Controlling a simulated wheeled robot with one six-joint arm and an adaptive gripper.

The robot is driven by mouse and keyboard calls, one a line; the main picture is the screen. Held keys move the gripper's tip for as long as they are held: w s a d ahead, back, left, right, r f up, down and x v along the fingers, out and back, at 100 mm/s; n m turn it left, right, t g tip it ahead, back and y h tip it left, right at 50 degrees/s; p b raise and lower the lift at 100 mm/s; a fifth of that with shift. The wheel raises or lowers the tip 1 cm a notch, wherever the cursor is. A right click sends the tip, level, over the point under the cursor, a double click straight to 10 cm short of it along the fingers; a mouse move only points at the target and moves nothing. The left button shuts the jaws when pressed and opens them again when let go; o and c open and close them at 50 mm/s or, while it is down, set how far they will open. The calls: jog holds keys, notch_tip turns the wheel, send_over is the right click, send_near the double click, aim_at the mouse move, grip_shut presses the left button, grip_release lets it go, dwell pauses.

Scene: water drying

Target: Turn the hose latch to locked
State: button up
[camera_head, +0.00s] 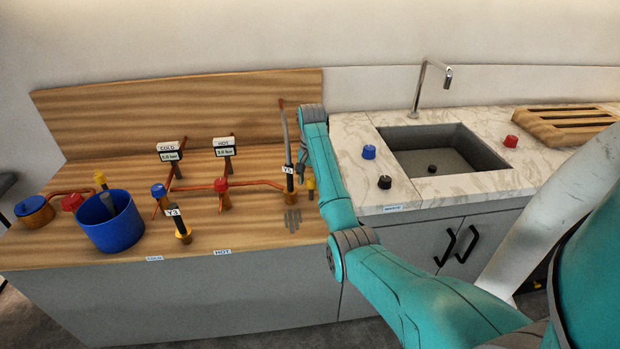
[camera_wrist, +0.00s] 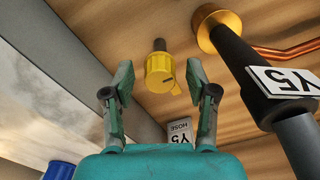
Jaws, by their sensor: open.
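The hose latch (camera_wrist: 160,73) is a yellow knob with a small pointer tab, on a short dark stem at the wood. In the wrist view a tag (camera_wrist: 180,131) reading "Y5 HOSE" is by it. My gripper (camera_wrist: 158,78) is open, with one finger on each side of the knob and visible gaps between them. In the head view the yellow knob (camera_head: 311,184) shows just right of the Y5 post (camera_head: 289,172), below my wrist. Contact with the knob cannot be made out.
The dark Y5 post (camera_wrist: 238,60) with its gold collar stands close on the right in the wrist view. Copper pipes (camera_head: 258,184) and coloured valves run along the wooden bench. A blue bucket (camera_head: 112,229) stands at left; a sink (camera_head: 440,158) lies at right.

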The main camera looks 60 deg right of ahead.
grip_shut()
jog(key=shift+n, duration=0.4)
jog(key=n, duration=0.3)
jog(key=shift+n, duration=0.4)
jog(key=n, duration=0.4)
jog(key=shift+n, duration=0.3)
jog(key=n, duration=0.4)
jog(key=shift+s, duration=0.1)
jog(key=shift+d+n, duration=0.1)
jog(key=shift+n, duration=2.4)
